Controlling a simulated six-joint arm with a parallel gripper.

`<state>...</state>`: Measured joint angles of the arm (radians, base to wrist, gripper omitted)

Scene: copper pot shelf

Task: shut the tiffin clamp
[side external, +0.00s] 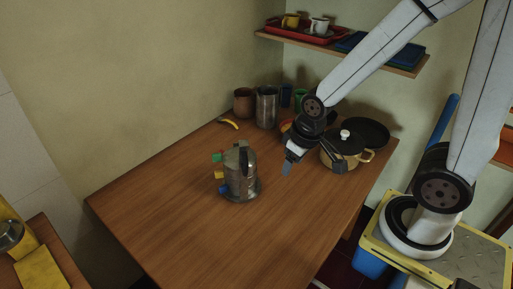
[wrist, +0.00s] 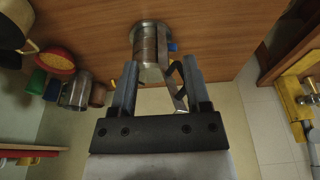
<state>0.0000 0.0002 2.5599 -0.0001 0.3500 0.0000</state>
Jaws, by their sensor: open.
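The tiffin (side external: 238,178) is a grey metal stacked can standing upright on the table, with green, yellow and blue tabs on its left side. In the wrist view the tiffin (wrist: 149,45) lies beyond my fingertips. A thin grey metal strip, seemingly the clamp (wrist: 178,88), slants out from it between my fingers, near the right one; whether they touch is unclear. My gripper (side external: 287,168) is open and empty, to the right of the tiffin and apart from its body. It also shows in the wrist view (wrist: 159,70).
A brass pot (side external: 343,155) with a white-knobbed lid and a dark pan (side external: 365,132) stand behind my gripper. A metal jug (side external: 266,107), a brown cup (side external: 243,102) and a banana (side external: 229,123) are at the back. The table's front (side external: 230,240) is clear.

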